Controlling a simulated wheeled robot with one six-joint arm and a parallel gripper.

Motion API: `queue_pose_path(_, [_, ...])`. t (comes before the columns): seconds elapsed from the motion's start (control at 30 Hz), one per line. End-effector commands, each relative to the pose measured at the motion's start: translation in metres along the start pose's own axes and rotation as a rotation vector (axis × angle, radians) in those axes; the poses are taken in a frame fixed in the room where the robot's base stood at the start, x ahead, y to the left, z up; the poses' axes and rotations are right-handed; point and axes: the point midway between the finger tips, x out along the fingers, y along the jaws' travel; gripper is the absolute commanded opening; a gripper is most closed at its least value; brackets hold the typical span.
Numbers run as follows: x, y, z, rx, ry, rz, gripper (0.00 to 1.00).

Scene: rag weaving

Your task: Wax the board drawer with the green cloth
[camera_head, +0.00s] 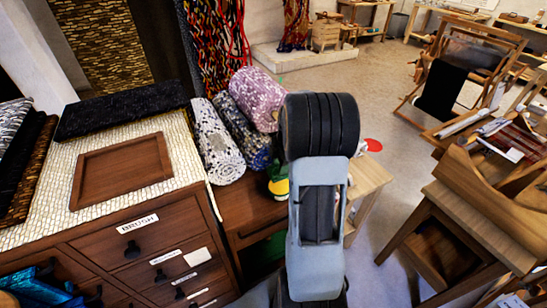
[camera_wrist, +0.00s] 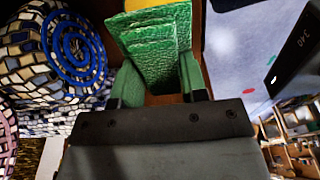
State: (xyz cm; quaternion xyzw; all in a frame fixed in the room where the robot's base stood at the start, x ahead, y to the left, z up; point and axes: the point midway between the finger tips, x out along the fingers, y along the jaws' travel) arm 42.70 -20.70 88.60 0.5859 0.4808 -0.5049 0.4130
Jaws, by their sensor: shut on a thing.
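A green, crinkled cloth (camera_wrist: 157,52) stands folded in several layers in the wrist view. My gripper (camera_wrist: 160,84) is shut on it, with one finger at each side. In the head view my arm hides most of the gripper, and a small green and yellow patch shows beside the arm. A dark wooden drawer cabinet (camera_head: 115,252) stands at the lower left. Its upper drawer (camera_head: 140,238) has a label that seems to read "BRUSH" and is shut. The smaller labels below are too small to read, so I cannot tell which is the board drawer.
A shallow brown tray (camera_head: 122,170) lies on the woven-covered cabinet top. Rolled rugs (camera_head: 216,142) lie right of it, close to my arm. A light wooden table (camera_head: 368,178) is behind my arm. A wooden bench (camera_head: 455,210) stands at right. Open floor (camera_head: 390,150) lies between.

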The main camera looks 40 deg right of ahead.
Motion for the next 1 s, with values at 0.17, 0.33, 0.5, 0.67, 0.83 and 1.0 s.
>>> queue_pose_path(0.17, [0.0,0.0,-0.002,-0.003,0.0,0.0,0.13])
queue_pose_path(0.33, [0.0,0.0,-0.001,-0.002,0.0,0.0,0.13])
queue_pose_path(0.5, [0.002,0.0,0.001,-0.001,0.003,0.0,0.13])
queue_pose_path(0.67, [0.013,0.0,0.003,0.0,0.003,-0.001,0.13])
queue_pose_path(0.83, [0.03,0.0,0.005,0.001,0.004,-0.001,0.13])
queue_pose_path(1.0, [0.048,0.0,0.009,0.001,0.003,-0.001,0.13])
